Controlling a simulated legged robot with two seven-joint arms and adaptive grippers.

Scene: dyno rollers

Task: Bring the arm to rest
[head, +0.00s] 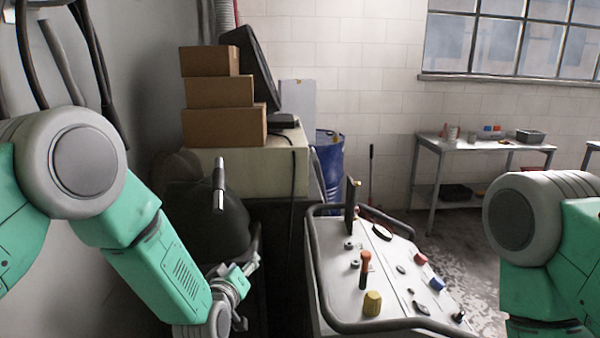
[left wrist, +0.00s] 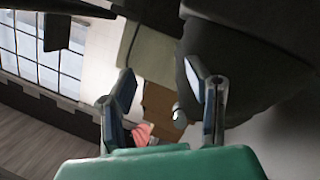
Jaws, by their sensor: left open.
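My left arm (head: 165,265) reaches in from the left in green and grey. My left gripper (head: 240,285) is small and partly hidden behind the forearm, left of the control console (head: 375,262). In the left wrist view the left gripper (left wrist: 165,88) has its two fingers spread apart with nothing seen between them. My right arm (head: 560,235) shows at the right edge; its gripper is out of view.
The console has a dark tubular rail, an orange-handled lever (head: 365,265), a yellow knob (head: 372,303) and several buttons. Boxes (head: 220,90) are stacked behind. A blue barrel (head: 331,165) and a metal table (head: 480,148) stand farther back. A dark rounded object (head: 210,225) is near the left gripper.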

